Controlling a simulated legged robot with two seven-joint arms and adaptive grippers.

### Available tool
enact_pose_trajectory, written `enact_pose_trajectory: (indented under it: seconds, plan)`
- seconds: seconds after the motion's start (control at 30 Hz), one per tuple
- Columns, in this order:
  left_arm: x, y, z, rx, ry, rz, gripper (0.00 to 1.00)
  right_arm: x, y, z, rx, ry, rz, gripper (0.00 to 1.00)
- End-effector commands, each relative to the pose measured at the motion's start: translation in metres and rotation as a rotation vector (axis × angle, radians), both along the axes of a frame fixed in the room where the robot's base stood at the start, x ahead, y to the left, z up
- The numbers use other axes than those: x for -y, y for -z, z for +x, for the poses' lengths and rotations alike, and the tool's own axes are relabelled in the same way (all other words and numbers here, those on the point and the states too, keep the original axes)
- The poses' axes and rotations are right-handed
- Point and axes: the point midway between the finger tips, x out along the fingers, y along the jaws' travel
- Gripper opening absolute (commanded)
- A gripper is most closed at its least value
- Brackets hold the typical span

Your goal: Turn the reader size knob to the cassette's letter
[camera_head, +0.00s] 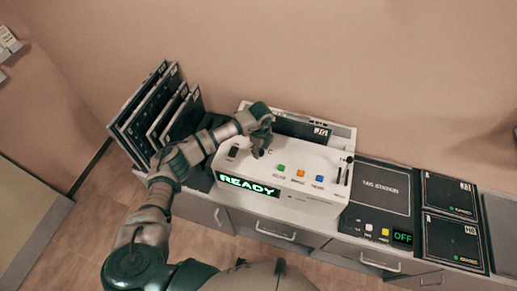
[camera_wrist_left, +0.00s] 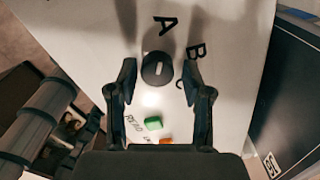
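The reader (camera_head: 305,190) is a white box on the counter, with a green "READY" display on its front. Its size knob (camera_wrist_left: 157,68) is a round dark dial with a light mark in the left wrist view. The letters A, B and C are printed around it; I cannot tell for sure which one the mark faces. My left gripper (camera_head: 262,150) is over the reader's top left; in the wrist view its open fingers (camera_wrist_left: 160,78) are on either side of the knob. A dark cassette (camera_head: 297,127) with a white label sits at the reader's back; its letter is not clearly readable. My right gripper is out of view.
Green, orange and blue buttons (camera_head: 300,174) lie right of the knob. Several dark cassettes (camera_head: 150,110) stand in a rack at left. A dark tag station (camera_head: 380,190) showing "OFF" and two flat cassettes (camera_head: 450,240) are at right.

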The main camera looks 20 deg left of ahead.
Motion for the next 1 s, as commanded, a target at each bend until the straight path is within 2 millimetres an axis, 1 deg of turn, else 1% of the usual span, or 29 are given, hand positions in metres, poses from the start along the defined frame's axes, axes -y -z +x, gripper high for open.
enact_pose_trajectory:
  seconds: [0.27, 0.37, 0.47, 0.8, 0.9, 1.0]
  plan:
    - [-0.004, 0.002, -0.001, -0.004, -0.002, 0.003, 0.6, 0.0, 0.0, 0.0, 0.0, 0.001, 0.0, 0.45]
    - [-0.004, -0.002, -0.001, -0.003, -0.001, 0.002, 0.6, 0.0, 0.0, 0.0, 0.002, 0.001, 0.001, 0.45]
    - [-0.004, -0.015, 0.0, -0.002, -0.001, 0.003, 0.6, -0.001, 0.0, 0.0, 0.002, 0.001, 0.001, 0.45]
    - [-0.002, -0.088, 0.001, -0.001, -0.001, 0.005, 0.6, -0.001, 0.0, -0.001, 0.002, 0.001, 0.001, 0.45]
    - [-0.001, -0.103, 0.001, -0.003, -0.001, 0.004, 0.6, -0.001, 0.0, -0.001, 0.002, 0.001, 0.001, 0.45]
    - [-0.001, -0.113, 0.001, -0.004, -0.001, 0.005, 0.6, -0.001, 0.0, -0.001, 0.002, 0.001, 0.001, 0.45]
